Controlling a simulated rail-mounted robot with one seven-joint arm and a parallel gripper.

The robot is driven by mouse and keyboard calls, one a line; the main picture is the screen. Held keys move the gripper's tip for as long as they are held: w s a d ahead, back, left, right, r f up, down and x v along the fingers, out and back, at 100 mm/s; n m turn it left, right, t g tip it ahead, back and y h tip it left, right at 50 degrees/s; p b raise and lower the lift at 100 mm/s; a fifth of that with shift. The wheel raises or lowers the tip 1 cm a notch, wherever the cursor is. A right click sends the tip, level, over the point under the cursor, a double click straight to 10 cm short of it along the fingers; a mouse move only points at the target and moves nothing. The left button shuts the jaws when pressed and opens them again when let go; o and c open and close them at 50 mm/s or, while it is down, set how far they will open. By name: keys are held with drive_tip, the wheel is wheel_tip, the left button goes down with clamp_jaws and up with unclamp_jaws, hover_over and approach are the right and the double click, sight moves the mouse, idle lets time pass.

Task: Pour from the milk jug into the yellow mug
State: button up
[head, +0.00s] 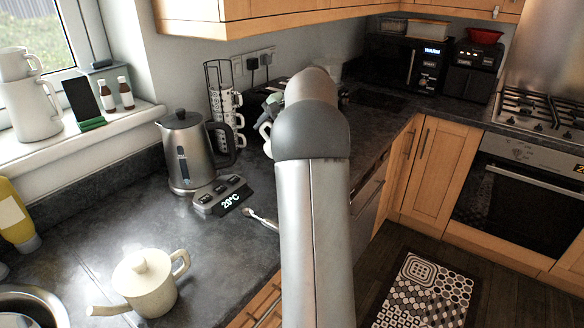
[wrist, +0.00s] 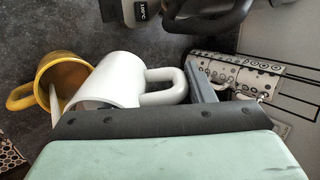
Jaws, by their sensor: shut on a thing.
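In the wrist view my gripper (wrist: 203,85) is shut on the handle of the white milk jug (wrist: 122,82). The jug lies tilted far over, its mouth towards the lower left. The yellow mug (wrist: 65,70) is just left of the jug, its opening facing the camera. A thin pale streak (wrist: 54,104) shows at the mug's opening; I cannot tell whether it is milk or a utensil. The inside of the jug is mostly hidden. In the head view my arm covers most of this area, and the yellow mug is not visible there.
A steel kettle (head: 190,152) stands on its base with a display (head: 230,197). A rack of white mugs (head: 226,105) is against the wall. A cream teapot (head: 148,281) stands at the front left. A spoon-like utensil (head: 262,218) lies beside my arm.

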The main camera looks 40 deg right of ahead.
drive_tip(key=shift+s+d+r+t, duration=0.1)
drive_tip(key=shift+s+r+t, duration=0.1)
drive_tip(key=shift+r+t, duration=0.3)
idle(0.8)
drive_tip(key=shift+s+f+t+y, duration=0.1)
drive_tip(key=shift+f+t+y, duration=0.05)
drive_tip(key=shift+t+y, duration=0.2)
idle(0.5)
drive_tip(key=w+g, duration=0.1)
drive_tip(key=w+a+f+g+h, duration=0.1)
drive_tip(key=g, duration=0.1)
drive_tip(key=shift+w+h, duration=0.1)
drive_tip(key=shift+h, duration=0.15)
drive_tip(key=shift+s+d+r, duration=0.1)
drive_tip(key=shift+s+d, duration=0.05)
drive_tip(key=shift+s, duration=0.05)
drive_tip(key=shift+w+g, duration=0.15)
drive_tip(key=shift+g, duration=0.2)
drive_tip(key=shift+w+a+f+g+h, duration=0.3)
drive_tip(key=shift+w+f+g+h, duration=0.25)
drive_tip(key=shift+g, duration=0.3)
drive_tip(key=shift+w+a+f+g+h, duration=0.2)
drive_tip(key=shift+w+a+g+h, duration=0.1)
drive_tip(key=shift+w+g, duration=0.45)
drive_tip(key=shift+w+a+f+g+h, duration=0.25)
drive_tip(key=shift+w+f+g+h, duration=0.2)
drive_tip(key=shift+g, duration=0.45)
